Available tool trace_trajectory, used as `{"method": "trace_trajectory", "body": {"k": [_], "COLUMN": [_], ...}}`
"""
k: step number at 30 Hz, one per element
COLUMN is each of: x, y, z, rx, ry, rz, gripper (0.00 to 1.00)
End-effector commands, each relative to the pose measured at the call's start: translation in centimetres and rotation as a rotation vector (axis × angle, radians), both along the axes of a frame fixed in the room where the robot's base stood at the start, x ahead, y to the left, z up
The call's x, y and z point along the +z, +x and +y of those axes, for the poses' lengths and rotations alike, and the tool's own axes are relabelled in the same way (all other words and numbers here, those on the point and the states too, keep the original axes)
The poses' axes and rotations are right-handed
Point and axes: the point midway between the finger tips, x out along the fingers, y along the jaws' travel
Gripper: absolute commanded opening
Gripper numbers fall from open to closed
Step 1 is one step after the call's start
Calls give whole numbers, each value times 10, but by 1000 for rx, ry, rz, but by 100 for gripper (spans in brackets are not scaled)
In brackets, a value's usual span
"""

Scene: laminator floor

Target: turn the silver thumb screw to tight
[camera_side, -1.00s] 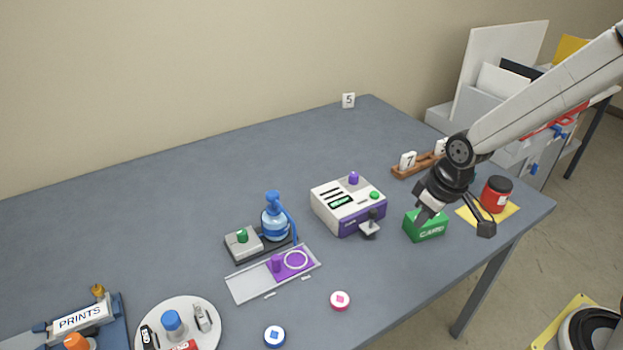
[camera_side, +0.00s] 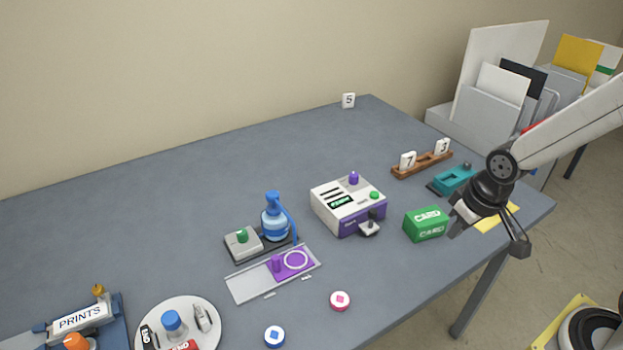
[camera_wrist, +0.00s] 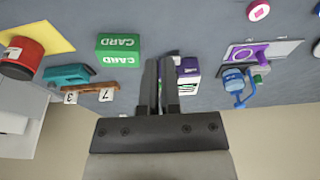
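I cannot make out a thumb screw for certain. A small dark knob on a grey bracket (camera_side: 370,226) sticks out at the front of the white and purple laminator (camera_side: 340,208); its shape is too small to read. My gripper (camera_side: 455,231) is right of the laminator, above the table beside the green card box (camera_side: 425,225). In the wrist view the two dark fingers of my gripper (camera_wrist: 159,65) lie close together with nothing seen between them. The laminator (camera_wrist: 188,78) is partly hidden behind them there.
The green card box also shows in the wrist view (camera_wrist: 118,47). A teal tool (camera_side: 455,180) and a wooden number rack (camera_side: 420,165) stand behind it. A blue pump bottle (camera_side: 275,222) and a grey tray (camera_side: 245,284) are left of the laminator.

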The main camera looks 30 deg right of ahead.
Motion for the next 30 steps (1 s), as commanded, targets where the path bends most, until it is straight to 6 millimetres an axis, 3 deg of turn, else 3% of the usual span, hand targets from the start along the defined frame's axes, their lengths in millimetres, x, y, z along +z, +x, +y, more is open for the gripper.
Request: {"method": "trace_trajectory", "body": {"k": [1,6,11,17,24,30], "x": [0,1,4,8,6,1], "y": [0,9,33,81,136,172], "z": [0,-4,-17,-50,-108,-164], "rx": [1,14,56,151,286,397], "ry": [0,-6,-27,-70,-127,-172], "rz": [0,0,3,11,31,50], "gripper": [22,74,74,74,74,74]}}
